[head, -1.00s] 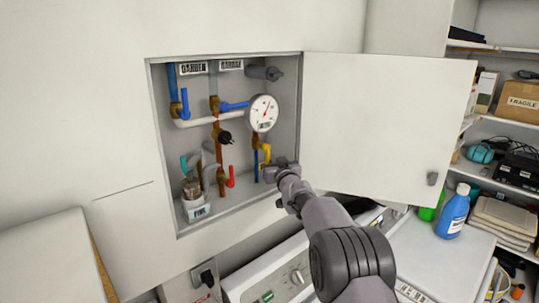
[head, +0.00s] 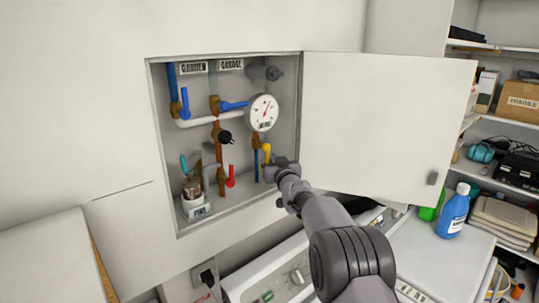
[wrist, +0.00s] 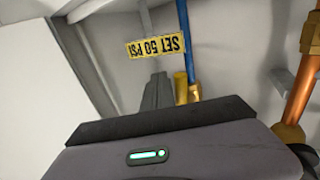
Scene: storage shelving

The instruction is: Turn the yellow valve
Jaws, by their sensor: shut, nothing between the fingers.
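The yellow valve (head: 266,149) has a short handle on a pipe in the lower right of the open wall cabinet. My gripper (head: 268,170) is inside the cabinet, just below the handle, and hides its lower end. In the wrist view, my gripper's grey fingers (wrist: 157,92) are together with nothing between them. The yellow handle (wrist: 180,87) stands close to their right, near a blue pipe. I cannot tell whether the fingers touch it.
The cabinet door (head: 385,125) stands open to the right. Blue valves, a red valve (head: 231,176) and a round gauge (head: 263,113) are near the yellow one. A "SET 50 PSI" label (wrist: 155,46) shows in the wrist view.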

